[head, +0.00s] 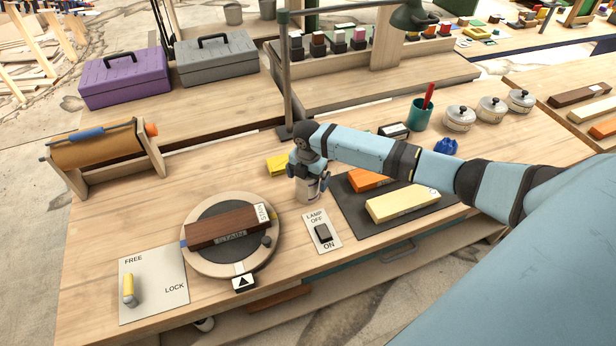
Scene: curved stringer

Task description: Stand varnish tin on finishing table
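My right arm reaches in from the right, and its gripper (309,188) points down over the wooden table (110,230), between the round turntable and the dark mat. A small pale, tin-like thing (307,196) shows between and below its fingers. Its label cannot be read, and the gripper hides much of it. I cannot tell whether the fingers press on it or whether it touches the table. Three pale lidded pots (460,118) stand at the back right, too small to read. My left gripper is out of view.
A yellow block (277,165), lamp post (288,80) and dark mat (350,213) surround the gripper. A roller stand (105,155) is left.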

